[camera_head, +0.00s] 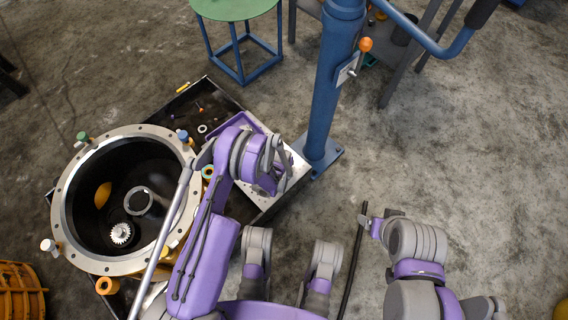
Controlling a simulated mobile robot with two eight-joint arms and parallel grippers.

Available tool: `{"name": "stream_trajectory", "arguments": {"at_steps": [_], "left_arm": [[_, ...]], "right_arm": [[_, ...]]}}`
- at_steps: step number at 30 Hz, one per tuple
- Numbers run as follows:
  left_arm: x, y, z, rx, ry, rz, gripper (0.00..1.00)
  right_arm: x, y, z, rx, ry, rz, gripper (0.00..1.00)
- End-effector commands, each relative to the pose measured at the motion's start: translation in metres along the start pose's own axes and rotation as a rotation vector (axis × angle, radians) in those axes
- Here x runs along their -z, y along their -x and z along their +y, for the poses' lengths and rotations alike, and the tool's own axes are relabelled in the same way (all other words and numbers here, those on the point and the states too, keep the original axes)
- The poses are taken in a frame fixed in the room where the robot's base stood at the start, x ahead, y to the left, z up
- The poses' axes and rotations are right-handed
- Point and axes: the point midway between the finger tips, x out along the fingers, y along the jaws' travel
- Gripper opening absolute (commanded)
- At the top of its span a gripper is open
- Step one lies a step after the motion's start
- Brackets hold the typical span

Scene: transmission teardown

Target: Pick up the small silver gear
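A small silver gear (121,233) with teeth around its edge lies inside the large round housing (66,187), low on the left side of its dark interior. A silver ring (138,201) lies just above and right of it. My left gripper (287,178) is outside the housing, to its right, above a pale metal surface beside the tray; its fingers are small and partly hidden by the wrist, so its opening is unclear. My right gripper (369,224) is far right of the housing, over bare floor; its opening is too small to tell.
The housing stands on a black tray (222,98) with small loose parts, and a purple bin (243,120) sits there. Blue hoist post (327,90) stands at the right. A green-topped stool (233,8) is behind. An orange-yellow crate (20,290) is at lower left.

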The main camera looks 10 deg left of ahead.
Motion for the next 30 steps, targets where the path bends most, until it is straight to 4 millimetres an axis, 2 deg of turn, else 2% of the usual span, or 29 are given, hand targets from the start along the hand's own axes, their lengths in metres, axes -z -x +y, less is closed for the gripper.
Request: {"name": "stream_trajectory", "arguments": {"at_steps": [7,8,19,30], "left_arm": [[0.0,-0.0022,-0.0002,0.0,0.0,0.0,0.72],[0.0,-0.0022,-0.0001,0.0,0.0,0.0,0.68],[0.0,-0.002,-0.0001,0.0,0.0,0.0,0.02],[0.0003,-0.0018,0.0,0.0,0.0,0.0,0.0]], "right_arm": [[0.0,-0.0002,0.0,0.0,0.0,0.0,0.79],[0.0,-0.0002,0.0,0.0,0.0,0.0,0.79],[0.0,-0.0002,0.0,0.0,0.0,0.0,0.79],[0.0,-0.0002,0.0,0.0,0.0,0.0,0.79]]}}
